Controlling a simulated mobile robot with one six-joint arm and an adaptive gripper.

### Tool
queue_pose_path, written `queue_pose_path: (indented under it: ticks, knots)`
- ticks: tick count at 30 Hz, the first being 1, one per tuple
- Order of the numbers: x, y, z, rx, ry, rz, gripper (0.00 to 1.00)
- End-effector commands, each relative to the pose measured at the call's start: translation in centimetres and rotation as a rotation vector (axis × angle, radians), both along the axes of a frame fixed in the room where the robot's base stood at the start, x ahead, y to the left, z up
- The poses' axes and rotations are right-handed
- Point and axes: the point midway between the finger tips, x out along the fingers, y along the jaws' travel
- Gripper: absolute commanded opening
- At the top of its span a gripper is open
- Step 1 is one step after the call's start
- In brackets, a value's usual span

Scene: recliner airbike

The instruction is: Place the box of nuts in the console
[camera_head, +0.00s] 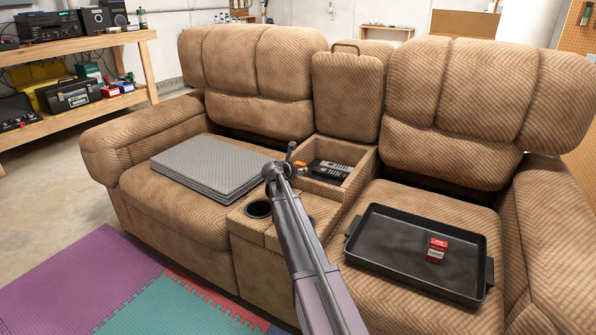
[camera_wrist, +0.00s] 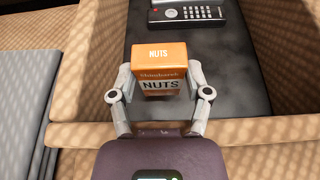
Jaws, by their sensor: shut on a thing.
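The box of nuts is orange and brown with "NUTS" lettering. In the wrist view the box of nuts (camera_wrist: 160,60) is between the two fingers of my gripper (camera_wrist: 160,90), which is shut on it. The console (camera_head: 327,182) is an open compartment between the two seats. In the wrist view the box is over the console's dark floor (camera_wrist: 205,75); I cannot tell whether it touches the floor. In the head view only a small orange patch of the box (camera_head: 301,168) shows beside my gripper (camera_head: 290,160), and my arm hides part of the console.
Remotes (camera_head: 330,169) lie in the console, and one remote (camera_wrist: 193,13) shows ahead of the box. Grey foam tiles (camera_head: 205,165) lie on the left seat. A black tray (camera_head: 400,255) with a small red box (camera_head: 437,249) is on the right seat. A cup holder (camera_head: 258,209) is in front.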

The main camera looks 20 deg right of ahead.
Motion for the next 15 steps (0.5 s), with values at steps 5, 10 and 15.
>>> queue_pose_path:
  ticks: [5,10,15]
  knots:
    - [-0.01,-0.02,-0.1,0.0,0.0,0.0,0.09]
    - [0.0,-0.03,-0.53,0.0,0.0,0.0,0.09]
    - [-0.01,-0.05,-0.89,0.0,0.0,0.0,0.09]
